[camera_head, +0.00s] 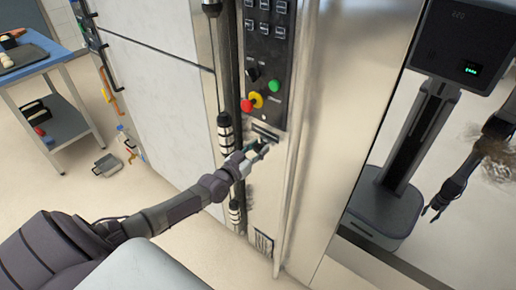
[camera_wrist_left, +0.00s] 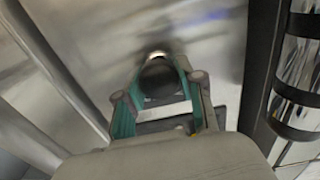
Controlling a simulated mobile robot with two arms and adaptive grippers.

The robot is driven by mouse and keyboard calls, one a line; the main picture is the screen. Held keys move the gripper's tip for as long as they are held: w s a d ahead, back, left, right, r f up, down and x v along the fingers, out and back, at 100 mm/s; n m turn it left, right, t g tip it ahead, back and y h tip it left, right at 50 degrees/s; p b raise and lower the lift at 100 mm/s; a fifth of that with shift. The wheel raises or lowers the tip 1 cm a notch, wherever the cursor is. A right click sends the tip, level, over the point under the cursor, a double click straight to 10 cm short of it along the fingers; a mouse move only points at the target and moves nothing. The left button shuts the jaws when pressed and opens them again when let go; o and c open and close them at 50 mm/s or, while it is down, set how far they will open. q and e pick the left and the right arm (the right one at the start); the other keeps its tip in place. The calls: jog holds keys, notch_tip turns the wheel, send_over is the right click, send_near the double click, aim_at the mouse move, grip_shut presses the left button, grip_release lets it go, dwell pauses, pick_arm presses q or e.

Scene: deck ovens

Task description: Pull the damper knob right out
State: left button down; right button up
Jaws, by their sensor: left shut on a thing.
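The damper knob (camera_wrist_left: 158,78) is a dark round ball in the left wrist view, with a bright metal piece just behind it at the steel panel. My left gripper (camera_wrist_left: 160,92) has its green-sided fingers on both sides of the knob and is shut on it. In the head view my left gripper (camera_head: 260,147) is at the steel front, just below the black control panel (camera_head: 268,60). There the fingers hide the knob. How far the knob stands out from the panel I cannot tell. My right gripper does not show directly.
Above my gripper are a red button (camera_head: 247,105) on a yellow base and a green button (camera_head: 274,86). A dark vertical bar with ribbed grips (camera_head: 225,135) runs close on the left. A blue-topped table (camera_head: 40,62) stands far left. Polished steel at right shows a robot, seemingly reflected.

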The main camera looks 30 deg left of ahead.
aim_at(256, 150)
pick_arm(q)
jog(key=shift+s+a+r+p, duration=0.1)
jog(key=shift+s+p, duration=0.7)
jog(key=shift+s, duration=0.4)
jog(key=shift+s+a+p, duration=0.1)
jog(key=shift+s+p, duration=0.65)
jog(key=shift+s, duration=0.75)
jog(key=shift+w+f, duration=0.1)
jog(key=shift+f, duration=0.1)
jog(key=c, duration=1.1)
grip_release()
jog(key=o, duration=0.4)
jog(key=shift+s+r, duration=0.15)
jog(key=shift+s, duration=0.05)
jog(key=s, duration=0.8)
jog(key=s+a, duration=0.1)
jog(key=s, duration=0.3)
